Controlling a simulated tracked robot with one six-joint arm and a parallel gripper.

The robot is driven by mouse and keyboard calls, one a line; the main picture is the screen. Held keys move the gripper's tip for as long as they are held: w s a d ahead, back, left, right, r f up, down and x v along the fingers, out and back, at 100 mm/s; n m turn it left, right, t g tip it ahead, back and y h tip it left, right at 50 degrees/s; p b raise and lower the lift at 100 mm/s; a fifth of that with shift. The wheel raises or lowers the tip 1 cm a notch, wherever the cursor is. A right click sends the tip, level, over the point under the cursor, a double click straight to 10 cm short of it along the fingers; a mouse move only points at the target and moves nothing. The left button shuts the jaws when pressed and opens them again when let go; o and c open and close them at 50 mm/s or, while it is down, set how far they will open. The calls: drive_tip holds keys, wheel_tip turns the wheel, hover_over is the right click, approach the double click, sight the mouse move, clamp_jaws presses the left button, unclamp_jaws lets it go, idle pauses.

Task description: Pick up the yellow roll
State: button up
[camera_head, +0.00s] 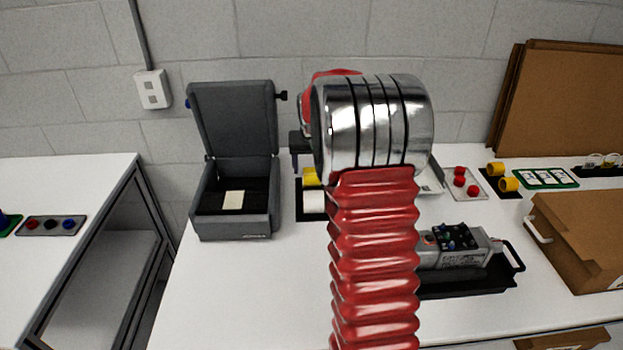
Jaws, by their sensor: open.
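Yellow is visible in two places. Two small yellow rolls, one behind (495,168) and one in front (509,184), lie on a dark mat at the right of the table. Another yellow piece (311,177) shows left of my arm, behind a white block, and my arm partly hides it. My gripper (296,158) shows only as a dark part left of the arm's silver joint, just above and left of that yellow piece. It is open, with nothing seen in it. My red and silver arm hides much of the middle of the table.
An open grey case (240,225) stands at the left. A white block (314,202) sits on a black mat. Red pieces (460,176), a grey device (455,255) on a black tray, and a cardboard box (585,235) stand to the right. The table's front left is clear.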

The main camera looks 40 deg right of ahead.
sight(312, 171)
drive_tip(key=x, duration=0.5)
drive_tip(key=shift+a, duration=0.15)
drive_tip(key=shift+r, duration=0.1)
drive_tip(key=shift+c, duration=0.2)
drive_tip(key=c, duration=1.1)
drive_tip(key=shift+c, duration=0.2)
wheel_tip(312, 171, up, 10)
idle(0.7)
